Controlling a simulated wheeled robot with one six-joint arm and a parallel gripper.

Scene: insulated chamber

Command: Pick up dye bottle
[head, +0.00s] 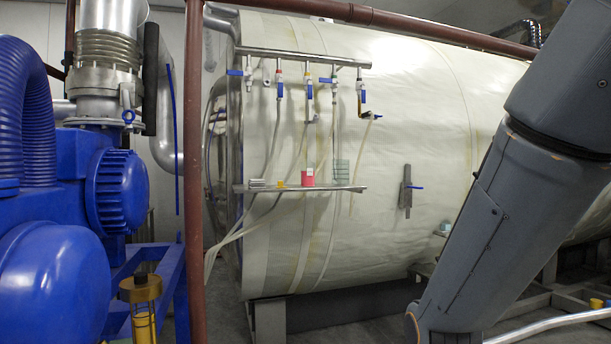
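A narrow metal shelf (232,188) is fixed to the front of the large cream tank in the head view. A small red container (308,177) with a pale patch at its top right stands on it. Left of it is a smaller yellow item (280,184), and right of it a grey-green stack or bottle (341,172). Small silver pieces (257,183) lie at the shelf's left end. Which of these is the dye bottle I cannot tell at this size. My arm crosses the right side of the view, well apart from the shelf. My gripper is out of view.
Valves with coloured handles (308,85) and hanging hoses are above and beside the shelf. A red-brown vertical pipe (194,200) and blue pump machinery (60,190) fill the left. A lever latch (405,187) sticks out of the tank (375,230) right of the shelf.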

